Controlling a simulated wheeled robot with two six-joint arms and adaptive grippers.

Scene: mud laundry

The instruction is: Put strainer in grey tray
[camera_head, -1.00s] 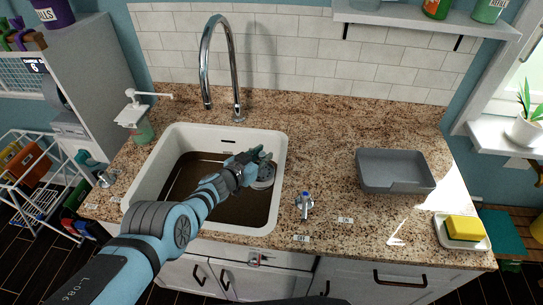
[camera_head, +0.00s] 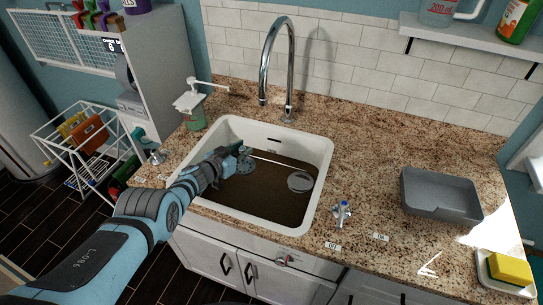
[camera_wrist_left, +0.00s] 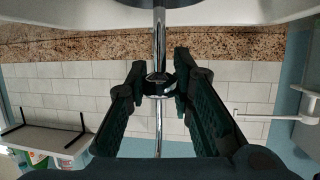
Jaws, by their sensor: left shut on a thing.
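The strainer (camera_head: 245,164) is a small round grey disc. It hangs at my left gripper (camera_head: 240,152), over the left back part of the sink in the head view. In the left wrist view, the left gripper (camera_wrist_left: 158,78) is shut on the strainer, with a round chrome and dark piece (camera_wrist_left: 158,86) between the fingers. The grey tray (camera_head: 452,185) is shallow and empty. It lies on the counter to the right of the sink, well apart from the gripper. My right gripper is not in view.
A blue-topped tap (camera_head: 342,212) stands between sink and tray. A yellow sponge (camera_head: 510,268) lies at the right.

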